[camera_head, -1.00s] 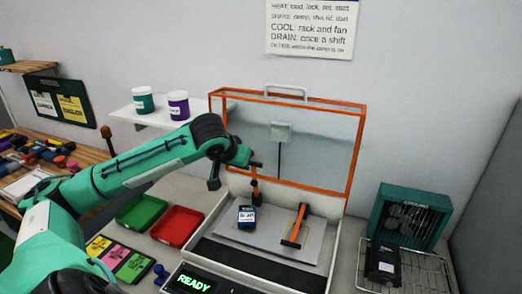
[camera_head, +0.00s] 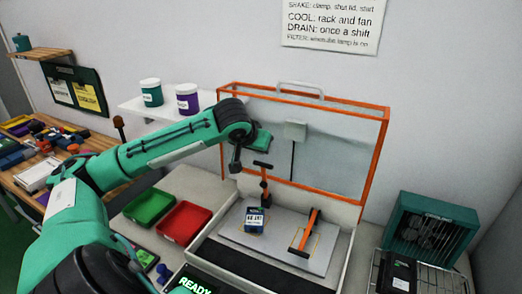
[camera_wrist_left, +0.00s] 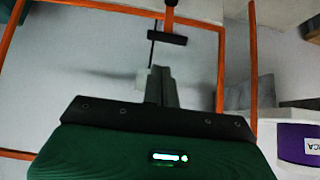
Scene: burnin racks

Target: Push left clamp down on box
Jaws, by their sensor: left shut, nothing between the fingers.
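The box (camera_head: 254,222), small and dark blue with a white label, stands on the pale plate (camera_head: 285,245) inside the open case. The left clamp (camera_head: 264,183) stands upright behind it, orange with a black crossbar handle. In the left wrist view the clamp's black crossbar (camera_wrist_left: 160,38) shows just beyond the fingers. The right clamp (camera_head: 306,232), orange, is tilted low to the right. My left gripper (camera_wrist_left: 160,78) is shut and empty, close to the left clamp's handle; I cannot tell whether they touch. My right gripper is not in view.
The clear lid (camera_head: 340,138) with an orange frame stands raised behind the case. Green (camera_head: 149,206) and red (camera_head: 184,222) trays lie left of the case. A teal fan (camera_head: 433,228) and wire rack stand right. Two cups sit on the shelf (camera_head: 140,110).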

